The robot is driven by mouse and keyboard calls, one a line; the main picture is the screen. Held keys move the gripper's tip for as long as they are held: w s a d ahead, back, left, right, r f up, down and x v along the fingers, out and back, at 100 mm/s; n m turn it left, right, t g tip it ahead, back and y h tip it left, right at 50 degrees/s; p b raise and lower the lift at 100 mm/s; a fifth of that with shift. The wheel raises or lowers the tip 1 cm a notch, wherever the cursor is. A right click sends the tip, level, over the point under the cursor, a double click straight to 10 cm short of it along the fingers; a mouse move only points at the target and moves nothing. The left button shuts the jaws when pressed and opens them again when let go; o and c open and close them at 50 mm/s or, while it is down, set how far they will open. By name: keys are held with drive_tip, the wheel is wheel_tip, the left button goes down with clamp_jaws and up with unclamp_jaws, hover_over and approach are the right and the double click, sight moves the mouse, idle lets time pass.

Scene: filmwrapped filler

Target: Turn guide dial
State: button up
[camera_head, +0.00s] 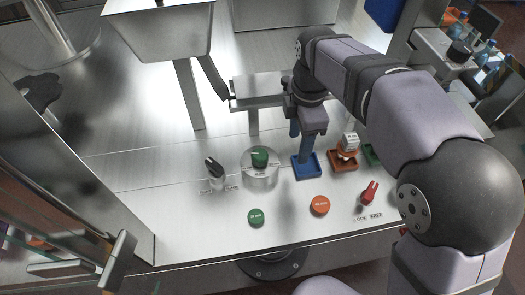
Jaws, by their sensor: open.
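No label reading "guide dial" is legible, so I cannot tell for sure which part it is. A round metal piece (260,172) with a green top (259,157) stands mid-deck. A black-handled knob (214,166) sits to its left, with small labels below it. A red-handled knob (370,191) sits at the right, above a label that seems to read LOCK. My gripper (303,146) is open and points down above the blue tray (307,172), right of the green-topped piece and apart from all three. Its fingertips are hard to separate from the blue parts there.
A green disc (256,217) and an orange disc (320,205) lie on the front deck. An orange tray (343,165) with a white-topped block (349,142) stands right of my gripper, with a green tray (373,153) beyond. A metal hopper (160,32) overhangs the back left. The left deck is clear.

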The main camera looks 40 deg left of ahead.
sight(260, 154)
drive_tip(key=s+a+n, duration=0.1)
drive_tip(key=a+n, duration=0.1)
drive_tip(key=s+a+r+n, duration=0.1)
drive_tip(key=s+a+n, duration=0.1)
drive_tip(key=a, duration=0.1)
drive_tip(key=s+a+n, duration=0.1)
drive_tip(key=a+n, duration=0.1)
drive_tip(key=a, duration=0.1)
drive_tip(key=shift+s+r, duration=0.25)
drive_tip(key=shift+s, duration=0.15)
drive_tip(key=shift+f+p, duration=1.1)
drive_tip(key=shift+f, duration=2.55)
drive_tip(key=shift+c, duration=0.6)
drive_tip(key=c, duration=0.9)
